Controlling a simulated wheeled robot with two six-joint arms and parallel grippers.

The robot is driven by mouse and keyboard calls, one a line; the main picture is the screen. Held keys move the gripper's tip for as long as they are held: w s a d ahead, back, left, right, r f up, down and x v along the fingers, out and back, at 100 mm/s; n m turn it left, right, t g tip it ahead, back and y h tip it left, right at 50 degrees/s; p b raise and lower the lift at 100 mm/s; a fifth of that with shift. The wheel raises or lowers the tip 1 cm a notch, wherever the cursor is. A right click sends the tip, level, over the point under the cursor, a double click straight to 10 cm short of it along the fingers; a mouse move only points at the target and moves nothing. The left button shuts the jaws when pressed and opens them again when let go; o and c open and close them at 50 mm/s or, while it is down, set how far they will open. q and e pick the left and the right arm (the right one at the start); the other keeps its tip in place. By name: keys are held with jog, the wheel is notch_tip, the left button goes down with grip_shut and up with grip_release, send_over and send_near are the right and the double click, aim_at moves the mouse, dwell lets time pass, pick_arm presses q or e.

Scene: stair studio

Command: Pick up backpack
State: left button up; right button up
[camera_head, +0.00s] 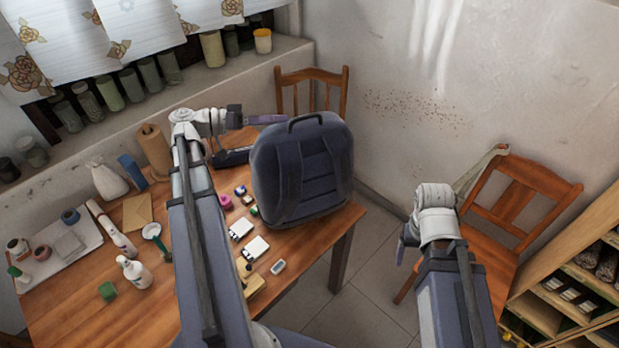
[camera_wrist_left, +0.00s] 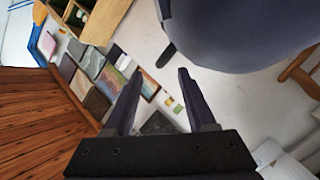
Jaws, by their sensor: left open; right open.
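The dark blue backpack (camera_head: 300,170) stands upright at the right end of the wooden table, its black top handle (camera_head: 305,121) raised. My left gripper (camera_head: 285,118) is beside the backpack's top left, its fingers pointing toward the handle. In the left wrist view, its two fingers (camera_wrist_left: 161,72) are apart with nothing between them. The backpack (camera_wrist_left: 240,30) fills the top right there, and a dark strip that looks like the handle (camera_wrist_left: 168,50) lies just beyond the fingertips. My right gripper (camera_head: 404,243) is open, away from the backpack on the right; its fingers are mostly hidden.
The wooden table (camera_head: 70,300) holds bottles, a white pouch and several small items left of the backpack. A wooden chair (camera_head: 335,80) stands behind it, another (camera_head: 520,195) at right. A shelf (camera_head: 575,270) stands far right. Jars line the window ledge.

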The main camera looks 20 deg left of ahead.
aim_at(305, 116)
pick_arm(q)
jog(key=shift+w, duration=0.2)
jog(key=shift+b+x, duration=0.45)
jog(key=shift+x, duration=3.45)
jog(key=shift+w+r, duration=0.1)
jog(key=shift+r, duration=0.05)
grip_shut()
jog(key=shift+r, duration=0.1)
